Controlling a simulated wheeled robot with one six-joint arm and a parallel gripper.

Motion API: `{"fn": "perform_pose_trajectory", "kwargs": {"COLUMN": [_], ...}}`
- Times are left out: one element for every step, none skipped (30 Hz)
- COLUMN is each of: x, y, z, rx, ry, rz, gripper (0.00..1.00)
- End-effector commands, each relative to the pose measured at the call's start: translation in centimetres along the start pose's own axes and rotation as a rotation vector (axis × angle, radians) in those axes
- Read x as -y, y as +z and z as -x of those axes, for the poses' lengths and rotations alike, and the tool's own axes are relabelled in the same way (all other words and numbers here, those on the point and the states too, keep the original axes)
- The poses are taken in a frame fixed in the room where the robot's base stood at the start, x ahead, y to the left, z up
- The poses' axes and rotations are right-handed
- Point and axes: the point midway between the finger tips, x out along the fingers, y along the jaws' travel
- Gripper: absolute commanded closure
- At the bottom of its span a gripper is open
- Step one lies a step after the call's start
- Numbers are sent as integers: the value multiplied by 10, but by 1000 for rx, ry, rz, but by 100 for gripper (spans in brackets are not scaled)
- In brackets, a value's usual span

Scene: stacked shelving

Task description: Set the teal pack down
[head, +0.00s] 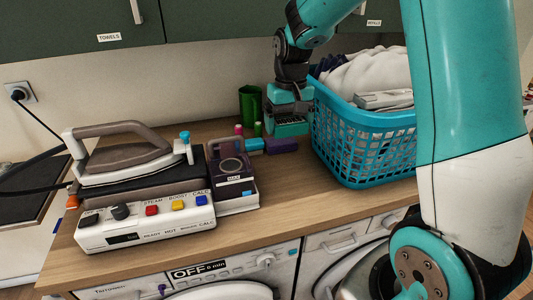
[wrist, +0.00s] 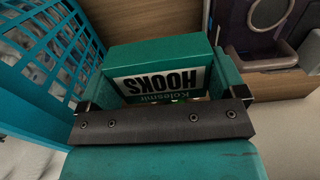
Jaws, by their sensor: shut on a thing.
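The teal pack (wrist: 160,58), with a white label reading "Kolesmir HOOKS", is between the two fingers of my gripper (wrist: 162,82). In the wrist view its lettering appears upside down, and the dark gripper bar covers its near edge. In the head view my gripper (head: 290,103) points down with the pack (head: 291,129) at its lower end, just left of the turquoise basket. I cannot tell whether the pack touches the wooden counter (head: 285,205).
The turquoise basket (head: 365,178) with white cloth stands close on the right. A purple box (head: 282,146), a blue box (head: 254,144) and a green cup (head: 249,103) are nearby. A steam iron station (head: 145,225) and dark device (head: 231,180) stand left. The front-middle counter is clear.

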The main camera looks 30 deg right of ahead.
Motion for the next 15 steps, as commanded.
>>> {"fn": "perform_pose_trajectory", "kwargs": {"x": [-1,-2,-4,-6,-7,-9,-10,-10,-11,-12,-12,-12,-12,-12,-12], "y": [1,1,1,2,2,2,2,2,2,2,3,2,2,3,2], "z": [-5,-10,-18,-25,-33,-45,-53,-62,-73,-82,-90,-101,-110,-117,-127], "rx": [4,6,8,9,10,11,10,10,11,10,10,10,10,10,9], "ry": [0,0,1,1,1,1,1,1,1,1,1,1,1,1,1], "rz": [-2,-4,-6,-9,-11,-13,-15,-16,-17,-18,-18,-18,-18,-18,-18], "gripper": [33,33,33,33,33,33,33,33,33,33,33,33,33,33,33]}}
